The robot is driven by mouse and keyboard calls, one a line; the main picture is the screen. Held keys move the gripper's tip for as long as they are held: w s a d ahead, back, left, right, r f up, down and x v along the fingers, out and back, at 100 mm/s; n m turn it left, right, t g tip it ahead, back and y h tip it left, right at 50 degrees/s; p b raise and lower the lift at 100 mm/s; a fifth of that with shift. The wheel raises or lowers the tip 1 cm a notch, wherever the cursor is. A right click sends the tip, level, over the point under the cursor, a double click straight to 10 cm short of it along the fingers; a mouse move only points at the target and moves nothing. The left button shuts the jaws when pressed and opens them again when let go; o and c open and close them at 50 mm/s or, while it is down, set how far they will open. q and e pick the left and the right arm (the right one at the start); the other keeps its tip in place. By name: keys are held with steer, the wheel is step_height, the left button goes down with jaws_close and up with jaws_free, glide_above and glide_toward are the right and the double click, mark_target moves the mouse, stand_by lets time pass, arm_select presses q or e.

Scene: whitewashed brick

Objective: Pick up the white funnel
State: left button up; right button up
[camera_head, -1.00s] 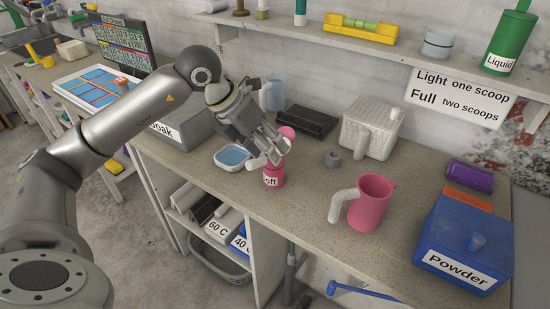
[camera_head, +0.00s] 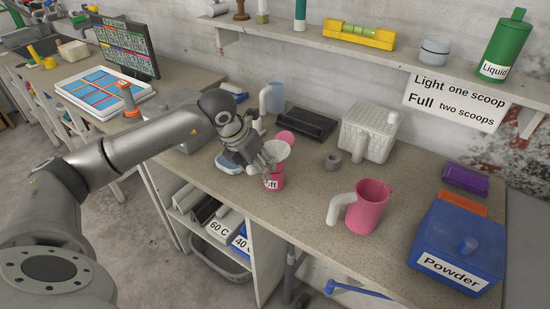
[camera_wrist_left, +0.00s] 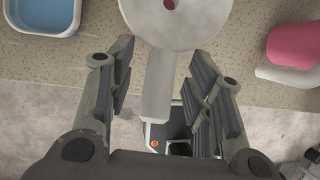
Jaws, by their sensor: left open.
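The white funnel (camera_head: 278,151) sits on top of the pink bottle (camera_head: 274,181), whose label is partly hidden. In the left wrist view, the funnel (camera_wrist_left: 190,25) is a round white cone with a hole, cut off by the top edge. Its broad white handle points down between my left fingers. My left gripper (camera_head: 262,161) is beside the funnel, on its left. In the left wrist view my left gripper (camera_wrist_left: 162,62) is open, with a finger on each side of the handle and visible gaps. My right gripper is not in view.
A pink jug (camera_head: 369,207) with a white handle stands to the right. A blue tray (camera_head: 229,161) lies left of the bottle, partly behind my gripper. The counter's front edge is near.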

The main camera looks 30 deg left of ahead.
arm_select(q)
steer(key=shift+w+f, duration=0.2)
steer(key=shift+f, duration=0.3)
jaws_close()
steer(key=shift+r, duration=0.1)
